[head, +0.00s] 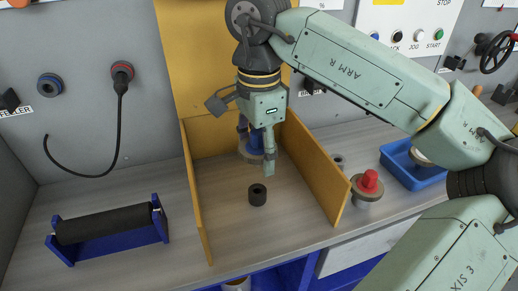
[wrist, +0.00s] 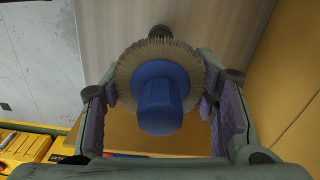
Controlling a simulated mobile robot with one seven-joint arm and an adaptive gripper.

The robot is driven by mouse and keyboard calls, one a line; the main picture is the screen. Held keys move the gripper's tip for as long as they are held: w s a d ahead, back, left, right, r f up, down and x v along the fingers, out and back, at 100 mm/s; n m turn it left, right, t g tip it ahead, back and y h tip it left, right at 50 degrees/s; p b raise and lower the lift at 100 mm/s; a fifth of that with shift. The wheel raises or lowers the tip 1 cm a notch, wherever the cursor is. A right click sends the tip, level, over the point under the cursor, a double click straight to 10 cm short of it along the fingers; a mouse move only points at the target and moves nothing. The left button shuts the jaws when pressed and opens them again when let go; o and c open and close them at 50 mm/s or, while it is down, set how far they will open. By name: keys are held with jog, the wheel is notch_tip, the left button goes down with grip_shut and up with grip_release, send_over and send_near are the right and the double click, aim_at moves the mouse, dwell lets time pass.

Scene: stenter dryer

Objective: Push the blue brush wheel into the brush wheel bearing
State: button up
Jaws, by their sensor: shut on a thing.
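The blue brush wheel (head: 251,151) hangs between the fingers of my gripper (head: 257,160), partly hidden by the near finger in the head view. The wrist view shows the blue hub (wrist: 160,97) and its ring of pale bristles between the two fingers, which are shut on it. A short black cylinder with a hole in its top (head: 257,195), which looks like the brush wheel bearing, stands upright on the bench between the yellow panels. The brush wheel is above and apart from it. In the wrist view the dark cylinder (wrist: 160,32) shows just beyond the bristles.
Yellow panels stand left (head: 195,195), right (head: 318,170) and behind. A black roller in a blue stand (head: 108,228) is at the left. A red-topped wheel (head: 368,186) and a blue tray (head: 398,168) are at the right. Bench around the cylinder is clear.

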jog(key=shift+f, duration=0.1)
jog(key=b, duration=0.5)
send_over(259, 186)
jog(key=s, duration=0.1)
jog(key=shift+f, duration=2.85)
jog(key=shift+f+b, duration=1.75)
jog(key=shift+f, duration=0.25)
jog(key=o, duration=1.2)
notch_tip(259, 186, up, 8)
jog(key=shift+a+f, duration=0.1)
jog(key=shift+f, duration=0.05)
jog(key=shift+s, duration=0.1)
